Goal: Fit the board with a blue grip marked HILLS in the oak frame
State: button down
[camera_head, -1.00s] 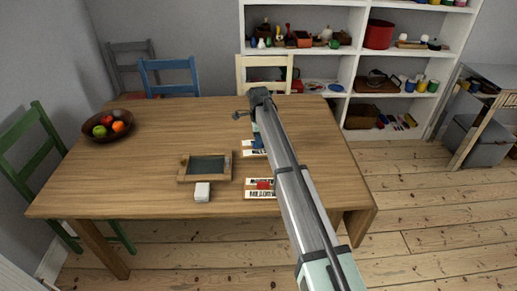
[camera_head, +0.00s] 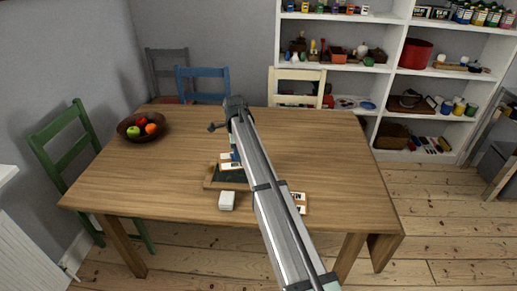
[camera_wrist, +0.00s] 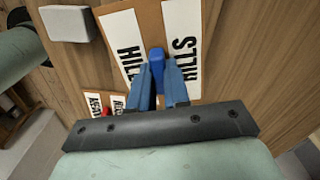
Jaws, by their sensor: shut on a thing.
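My gripper (camera_wrist: 159,78) is shut on the blue grip (camera_wrist: 157,54) of a brown board with two white strips. One strip reads HILLS (camera_wrist: 181,40); the other strip's lettering runs the opposite way. In the head view the board (camera_head: 231,161) is over the far part of the oak frame (camera_head: 208,184), partly behind my arm. The frame lies on the table with a dark inner panel (camera_head: 228,180). I cannot tell how high the board is above it. The frame's right side is hidden by my arm.
A small white block (camera_head: 227,200) stands in front of the frame. A second board (camera_head: 299,202) lies right of my arm, partly hidden; the wrist view shows its red grip (camera_wrist: 106,112). A fruit bowl (camera_head: 138,134) is at the table's far left. The left table area is clear.

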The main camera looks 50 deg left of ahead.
aim_at(231, 160)
jog(key=shift+s+a+f, duration=0.1)
jog(key=shift+s+a, duration=0.15)
jog(key=shift+s, duration=0.25)
jog(key=shift+s+a+f, duration=0.1)
jog(key=shift+s+a, duration=0.15)
jog(key=shift+s, duration=0.2)
jog(key=shift+s+a+m, duration=0.15)
jog(key=shift+s+m, duration=0.05)
jog(key=shift+m, duration=0.1)
jog(key=shift+w+a+m, duration=0.1)
jog(key=shift+m, duration=1.1)
jog(key=shift+f, duration=0.1)
jog(key=shift+f, duration=2.45)
jog(key=shift+f, duration=0.85)
jog(key=c, duration=1)
grip_release()
jog(key=shift+r, duration=0.1)
